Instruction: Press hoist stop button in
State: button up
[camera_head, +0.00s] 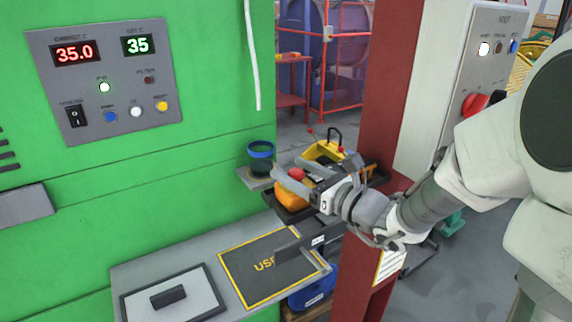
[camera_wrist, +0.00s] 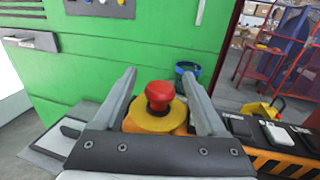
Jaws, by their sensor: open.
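A red mushroom-head button (camera_wrist: 158,95) on a yellow collar (camera_wrist: 152,123) shows between my fingers in the wrist view. Its head stands up from the collar. In the head view the red button (camera_head: 296,174) sits above an orange body (camera_head: 291,196), partly hidden by my gripper. My gripper (camera_head: 278,210) is open, its fingers spread to either side of the button in the picture; they hold nothing. The wrist view also shows my gripper (camera_wrist: 158,73). I cannot tell whether a finger touches the button or its body.
A black-and-orange striped box with rocker buttons (camera_wrist: 274,134) lies right of the button. A blue-rimmed cup (camera_head: 261,155) stands behind on a small shelf. A dark red post (camera_head: 375,130) and a grey panel with a red knob (camera_head: 475,104) are at right. A green cabinet (camera_head: 200,170) fills the left.

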jog(key=shift+x, duration=1.35)
grip_shut()
dwell(0.4)
